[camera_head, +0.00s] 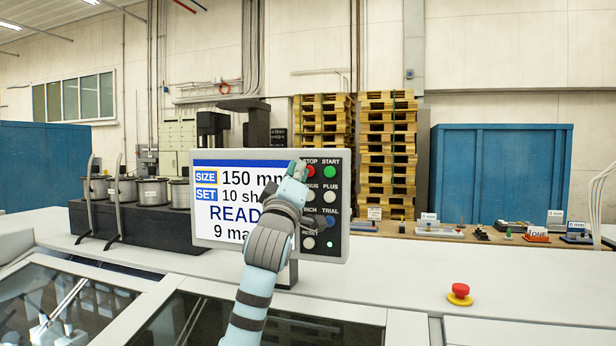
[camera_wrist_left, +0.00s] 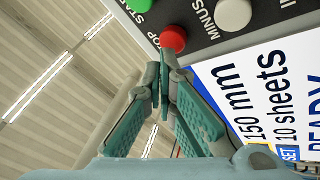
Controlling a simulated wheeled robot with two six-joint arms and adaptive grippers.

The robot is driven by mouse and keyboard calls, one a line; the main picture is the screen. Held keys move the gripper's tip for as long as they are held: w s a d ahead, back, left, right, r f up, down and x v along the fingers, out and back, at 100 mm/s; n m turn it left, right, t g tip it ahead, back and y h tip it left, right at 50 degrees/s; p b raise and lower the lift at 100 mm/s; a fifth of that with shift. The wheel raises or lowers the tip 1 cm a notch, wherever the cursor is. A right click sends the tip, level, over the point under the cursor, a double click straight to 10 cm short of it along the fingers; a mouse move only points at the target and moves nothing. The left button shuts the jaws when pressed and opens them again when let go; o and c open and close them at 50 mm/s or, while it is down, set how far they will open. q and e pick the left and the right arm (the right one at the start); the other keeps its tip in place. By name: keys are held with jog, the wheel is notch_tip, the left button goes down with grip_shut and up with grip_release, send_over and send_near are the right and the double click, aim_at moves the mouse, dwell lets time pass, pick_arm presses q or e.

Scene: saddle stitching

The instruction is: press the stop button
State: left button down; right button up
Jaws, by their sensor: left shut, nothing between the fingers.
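The control panel (camera_head: 340,190) stands upright with a lit screen and a column of buttons on its right side. The red STOP button (camera_head: 311,171) is at the top left of that column, beside the green START button (camera_head: 330,172). My left gripper (camera_head: 298,168) is shut and empty, with its tips right beside the STOP button. In the left wrist view the red button (camera_wrist_left: 173,39) sits just beyond the closed fingertips (camera_wrist_left: 164,66). I cannot tell whether they touch it. My left arm covers part of the screen and some buttons. My right gripper is not in view.
A red mushroom button on a yellow base (camera_head: 459,292) sits on the white machine top, right of the panel. Wire spools (camera_head: 153,191) stand to the left. A wooden bench (camera_head: 450,232) with small items is behind. The white top right of the panel is mostly clear.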

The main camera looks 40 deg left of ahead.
pick_arm(q)
jog(key=shift+s, duration=0.25)
jog(key=shift+s+d+b, duration=0.3)
jog(key=shift+s+b, duration=0.15)
jog(key=shift+s, duration=0.35)
jog(key=shift+s+d+b, duration=0.3)
jog(key=shift+s+b, duration=0.1)
jog(key=shift+s, duration=0.35)
jog(key=shift+s+d+b, duration=0.3)
jog(key=shift+s+b, duration=0.15)
jog(key=shift+s, duration=0.35)
